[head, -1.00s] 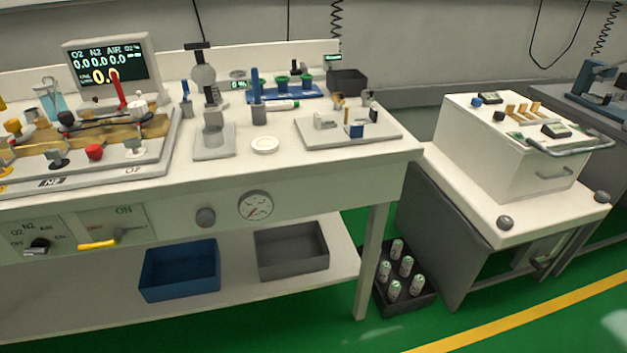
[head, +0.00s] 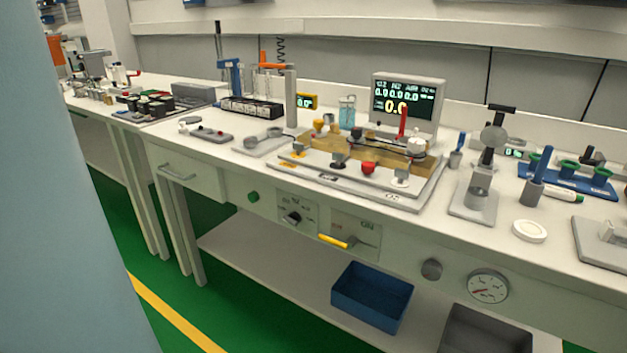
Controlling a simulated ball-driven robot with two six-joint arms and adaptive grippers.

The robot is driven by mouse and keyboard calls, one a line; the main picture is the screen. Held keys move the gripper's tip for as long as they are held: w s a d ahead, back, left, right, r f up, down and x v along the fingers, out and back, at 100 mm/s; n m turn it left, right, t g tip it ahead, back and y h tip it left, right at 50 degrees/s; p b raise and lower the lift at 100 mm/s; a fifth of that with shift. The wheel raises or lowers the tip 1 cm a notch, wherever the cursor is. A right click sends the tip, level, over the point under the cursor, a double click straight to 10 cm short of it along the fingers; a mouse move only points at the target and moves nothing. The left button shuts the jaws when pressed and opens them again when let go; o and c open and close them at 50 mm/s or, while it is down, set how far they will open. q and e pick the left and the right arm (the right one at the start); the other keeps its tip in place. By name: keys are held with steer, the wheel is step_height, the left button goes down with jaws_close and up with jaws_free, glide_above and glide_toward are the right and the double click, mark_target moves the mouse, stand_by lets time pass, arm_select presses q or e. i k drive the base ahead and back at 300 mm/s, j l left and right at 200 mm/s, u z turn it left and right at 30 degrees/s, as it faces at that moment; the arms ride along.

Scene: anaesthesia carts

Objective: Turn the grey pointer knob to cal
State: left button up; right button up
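A selector panel (head: 299,209) is on the front face of the bench, with lettering too small to read fully. A dark grey pointer knob (head: 292,218) sits on its lower part; I cannot tell which mark it points at. Neither my left nor my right gripper is in view, and nothing touches the knob.
Beside the selector panel are a green button (head: 253,196), a yellow lever (head: 336,241), a round grey knob (head: 432,269) and a dial gauge (head: 488,286). A blue bin (head: 371,297) stands on the lower shelf. A pale blue surface (head: 70,220) hides the left edge.

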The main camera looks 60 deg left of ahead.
mark_target(293, 218)
steer(key=k+u, duration=0.1)
steer(key=u, duration=1.8)
steer(key=i+j, duration=0.1)
steer(key=j, duration=0.25)
steer(key=i+j+z, duration=0.15)
steer(key=j, duration=0.15)
